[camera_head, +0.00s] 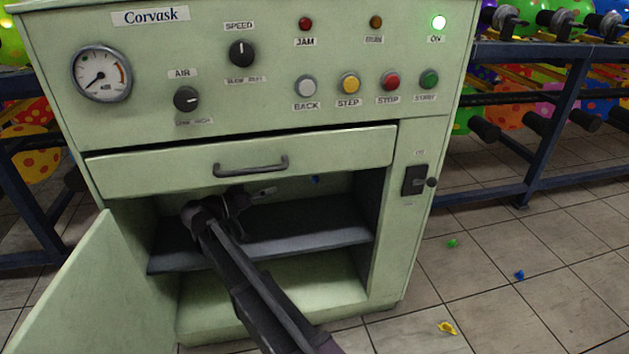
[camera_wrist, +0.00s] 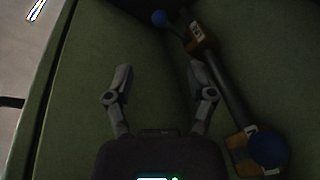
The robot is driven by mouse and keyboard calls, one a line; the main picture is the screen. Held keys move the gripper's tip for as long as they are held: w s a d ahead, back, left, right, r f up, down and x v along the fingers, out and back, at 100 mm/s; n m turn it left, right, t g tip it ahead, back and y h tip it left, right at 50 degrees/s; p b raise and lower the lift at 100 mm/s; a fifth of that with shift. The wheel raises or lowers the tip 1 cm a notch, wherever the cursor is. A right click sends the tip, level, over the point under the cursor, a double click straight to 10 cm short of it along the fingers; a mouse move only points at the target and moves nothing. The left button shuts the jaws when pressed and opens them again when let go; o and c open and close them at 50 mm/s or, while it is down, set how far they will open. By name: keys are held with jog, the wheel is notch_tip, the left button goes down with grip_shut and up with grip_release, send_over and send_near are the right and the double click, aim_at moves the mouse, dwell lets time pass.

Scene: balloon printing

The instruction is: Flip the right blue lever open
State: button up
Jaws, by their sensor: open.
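In the wrist view a dark pipe (camera_wrist: 230,88) with brass-coloured fittings runs along a green wall. One blue round lever end (camera_wrist: 160,18) is at its upper end and a larger-looking blue one (camera_wrist: 268,150) is at lower right. I cannot tell for certain which is the right lever. In the head view a small blue spot (camera_head: 315,180) shows inside the cabinet opening, right of my gripper (camera_head: 262,194). In the wrist view my gripper (camera_wrist: 158,70) has its fingers spread, with nothing between them. Both blue ends are outside the fingers.
The green cabinet has a drawer (camera_head: 345,157) above the opening, a grey shelf (camera_head: 320,229) inside and a door (camera_head: 80,300) swung open at left. A black switch (camera_head: 414,180) is on the right front. Blue racks with balloons stand on both sides.

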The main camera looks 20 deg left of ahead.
aim_at(315, 177)
jog(key=shift+w+d, duration=0.1)
dwell(0.3)
jog(key=x, duration=1.3)
jog(key=shift+w+d, duration=0.2)
jog(key=shift+w, duration=0.05)
grip_shut()
